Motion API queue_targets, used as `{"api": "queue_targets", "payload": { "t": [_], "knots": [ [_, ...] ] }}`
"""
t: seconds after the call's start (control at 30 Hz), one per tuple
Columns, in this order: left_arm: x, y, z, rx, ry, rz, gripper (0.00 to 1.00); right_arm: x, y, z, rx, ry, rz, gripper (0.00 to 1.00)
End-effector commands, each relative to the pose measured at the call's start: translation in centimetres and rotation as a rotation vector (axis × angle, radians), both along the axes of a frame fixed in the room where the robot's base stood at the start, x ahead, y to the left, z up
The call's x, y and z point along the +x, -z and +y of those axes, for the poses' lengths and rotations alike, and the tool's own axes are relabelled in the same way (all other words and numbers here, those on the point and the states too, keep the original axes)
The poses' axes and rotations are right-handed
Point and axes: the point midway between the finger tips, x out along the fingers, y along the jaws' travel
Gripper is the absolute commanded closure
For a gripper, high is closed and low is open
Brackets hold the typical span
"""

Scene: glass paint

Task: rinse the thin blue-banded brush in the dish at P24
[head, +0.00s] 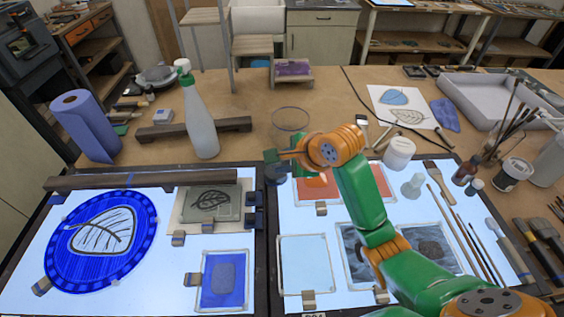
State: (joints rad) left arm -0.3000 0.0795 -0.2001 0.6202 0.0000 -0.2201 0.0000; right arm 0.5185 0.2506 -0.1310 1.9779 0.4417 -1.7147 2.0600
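My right gripper (276,166) is over the seam between the two light panels, with its arm reaching in from the lower right. Its fingertips are small and partly hidden by the wrist, so I cannot tell whether it is open, shut or holding a brush. A clear round glass dish (290,119) stands on the table just behind the gripper. I can read no P24 label on it. Several long thin brushes (466,240) lie on the right side of the right panel. I cannot make out which has a blue band. My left gripper is not in view.
A white spray bottle (200,125) and a blue paper roll (86,127) stand at the back left. A white jar (399,153) and a small clear bottle (412,185) stand right of my wrist. A cup of brushes (496,143) is at the right.

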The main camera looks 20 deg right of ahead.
Motion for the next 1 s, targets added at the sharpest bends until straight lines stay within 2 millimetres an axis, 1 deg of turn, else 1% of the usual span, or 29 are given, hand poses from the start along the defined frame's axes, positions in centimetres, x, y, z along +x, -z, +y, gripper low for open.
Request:
{"api": "queue_targets", "payload": {
  "t": [0.1,0.3,0.5,0.6,0.7,1.0],
  "knots": [
    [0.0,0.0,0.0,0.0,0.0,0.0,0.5,-0.5,-0.9,0.2,0.001,-0.001,-0.002,1.0],
    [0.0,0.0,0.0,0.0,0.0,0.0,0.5,-0.8,-1.6,0.3,0.001,0.001,-0.002,1.0],
    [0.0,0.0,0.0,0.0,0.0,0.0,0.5,-0.7,-4.4,0.3,0.002,0.0,-0.005,1.0],
    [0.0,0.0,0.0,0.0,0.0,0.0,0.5,-0.8,-5.4,0.3,0.001,-0.001,-0.002,1.0],
    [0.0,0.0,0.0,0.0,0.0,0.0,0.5,-0.8,-5.7,0.3,0.002,-0.001,-0.001,1.0],
    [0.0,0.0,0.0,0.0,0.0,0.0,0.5,-0.8,-5.7,0.3,0.001,-0.001,0.0,1.0]
  ]
}}
